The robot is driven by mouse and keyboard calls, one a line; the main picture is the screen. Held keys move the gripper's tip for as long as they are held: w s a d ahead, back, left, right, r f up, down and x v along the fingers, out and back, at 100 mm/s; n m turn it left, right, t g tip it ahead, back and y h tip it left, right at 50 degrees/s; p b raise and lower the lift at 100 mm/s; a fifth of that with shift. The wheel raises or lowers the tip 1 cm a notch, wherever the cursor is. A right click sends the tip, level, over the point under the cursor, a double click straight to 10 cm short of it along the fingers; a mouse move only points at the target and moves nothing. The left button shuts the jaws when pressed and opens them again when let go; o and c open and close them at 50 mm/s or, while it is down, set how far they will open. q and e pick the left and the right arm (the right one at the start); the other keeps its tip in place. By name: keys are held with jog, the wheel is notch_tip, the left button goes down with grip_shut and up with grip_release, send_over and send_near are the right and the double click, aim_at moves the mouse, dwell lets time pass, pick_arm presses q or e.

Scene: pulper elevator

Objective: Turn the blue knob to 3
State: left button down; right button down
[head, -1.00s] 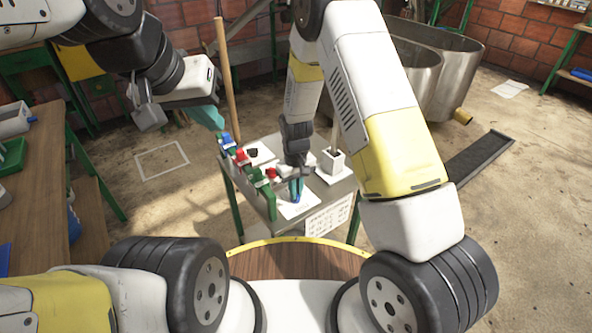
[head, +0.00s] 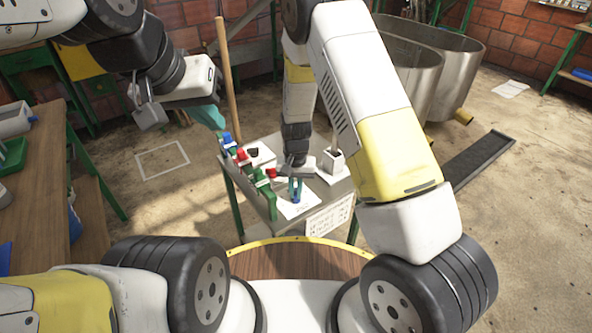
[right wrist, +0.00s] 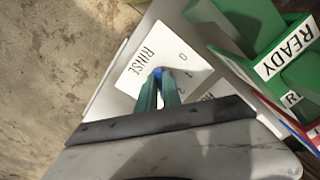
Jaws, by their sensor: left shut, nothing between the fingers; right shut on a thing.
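The blue knob (right wrist: 158,73) sits on a white plate (right wrist: 133,72) printed RINSE, with 0, 1 and 2 readable. My right gripper (right wrist: 158,88) points down at the plate, its teal fingers shut on the knob. The fingers hide most of the knob, and I cannot tell which number it points to. In the head view the right gripper (head: 296,190) stands over the white plate (head: 290,211) at the front of the small table. My left gripper (head: 209,117) is shut and empty, in the air left of the table.
A green rack (head: 262,191) with red, blue and green parts runs along the table's left side; a green READY piece (right wrist: 252,32) shows beside the plate. A white block with a rod (head: 333,162) stands at the right. A wooden pole (head: 226,80) rises behind.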

aim_at(296, 194)
dwell(0.4)
jog(key=c, duration=1.5)
grip_release()
jog(key=shift+r, duration=0.1)
notch_tip(296, 194, up, 8)
jog(key=shift+f, duration=0.15)
